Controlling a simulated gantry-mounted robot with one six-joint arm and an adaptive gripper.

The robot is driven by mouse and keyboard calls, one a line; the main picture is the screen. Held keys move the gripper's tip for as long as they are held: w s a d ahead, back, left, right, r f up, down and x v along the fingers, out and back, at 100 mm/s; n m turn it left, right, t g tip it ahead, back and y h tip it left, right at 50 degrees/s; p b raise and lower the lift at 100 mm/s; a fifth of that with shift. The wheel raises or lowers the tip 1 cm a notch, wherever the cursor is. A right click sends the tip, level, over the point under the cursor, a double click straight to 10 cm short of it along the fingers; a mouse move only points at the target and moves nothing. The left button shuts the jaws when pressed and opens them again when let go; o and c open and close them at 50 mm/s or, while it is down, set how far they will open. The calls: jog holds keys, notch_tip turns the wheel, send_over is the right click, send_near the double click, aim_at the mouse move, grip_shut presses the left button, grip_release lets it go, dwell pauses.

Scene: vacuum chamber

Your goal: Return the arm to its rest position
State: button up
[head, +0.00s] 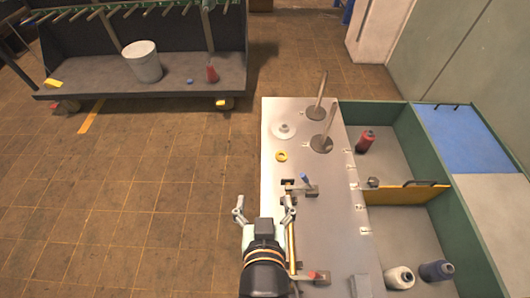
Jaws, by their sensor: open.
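My gripper (264,210) is seen from above at the lower middle of the head view. Its two fingers are spread apart with nothing visible between them. It hangs over the left edge of a grey metal worktop (345,225), beside a brass-coloured rod fitting. My black wrist with orange rings shows below it. I cannot tell its height above the worktop.
The worktop carries two upright rods (325,135), a white disc (283,131) and a yellow ring (281,156). Green-walled bins at right hold a red spool (365,141), a white spool (399,277) and a dark blue spool (436,271). A cart with a white bucket (142,62) stands at upper left. The tiled floor at left is clear.

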notch_tip(320, 180, up, 33)
jog(key=p, duration=3.2)
jog(key=shift+d, duration=0.15)
jog(key=shift+r, duration=0.1)
